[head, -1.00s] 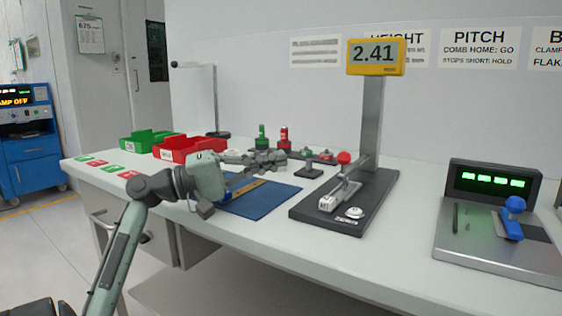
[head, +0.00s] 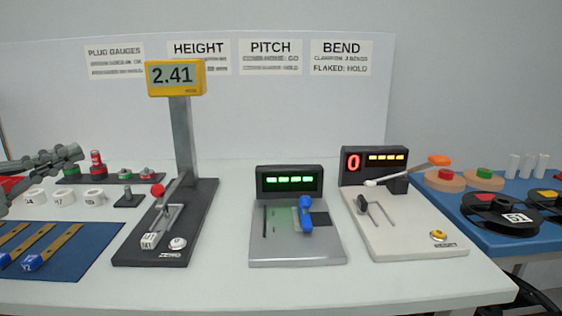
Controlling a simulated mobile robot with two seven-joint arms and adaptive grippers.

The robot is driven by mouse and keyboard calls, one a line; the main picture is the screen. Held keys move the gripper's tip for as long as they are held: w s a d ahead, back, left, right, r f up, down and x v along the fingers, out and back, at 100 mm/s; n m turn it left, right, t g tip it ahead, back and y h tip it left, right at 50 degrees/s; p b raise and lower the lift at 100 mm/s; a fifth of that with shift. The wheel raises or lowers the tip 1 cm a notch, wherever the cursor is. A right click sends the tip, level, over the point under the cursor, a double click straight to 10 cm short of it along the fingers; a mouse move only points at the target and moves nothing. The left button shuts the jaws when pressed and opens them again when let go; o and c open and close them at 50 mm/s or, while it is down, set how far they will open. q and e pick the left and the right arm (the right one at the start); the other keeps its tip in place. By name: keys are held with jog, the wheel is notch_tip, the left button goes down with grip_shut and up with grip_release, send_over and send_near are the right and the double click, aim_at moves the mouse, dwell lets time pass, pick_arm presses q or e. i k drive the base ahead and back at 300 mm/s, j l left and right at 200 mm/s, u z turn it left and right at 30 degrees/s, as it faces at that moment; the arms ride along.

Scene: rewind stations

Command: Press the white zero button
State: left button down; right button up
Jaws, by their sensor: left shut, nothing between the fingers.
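The white zero button (head: 178,243) is a small round cap near the front end of the dark base of the height gauge (head: 206,207). The word ZERO is printed just in front of it. The gauge's yellow display (head: 176,77) reads 2.41. A small white block marked 141 (head: 149,240) sits on the base to the left of the button. My left gripper (head: 72,153) shows at the left edge of the head view, shut and empty, well left of the gauge and apart from the button. My right gripper is not in view.
A pitch station with a green display (head: 290,181) stands right of the gauge. Further right is a bend station (head: 376,162) with a red 0. Plug gauges (head: 97,163) stand behind left; a blue mat (head: 88,262) lies front left. Bare table lies between gauge and pitch station.

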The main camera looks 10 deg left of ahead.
aim_at(177, 242)
jog(key=k+j, duration=0.75)
jog(key=k, duration=0.1)
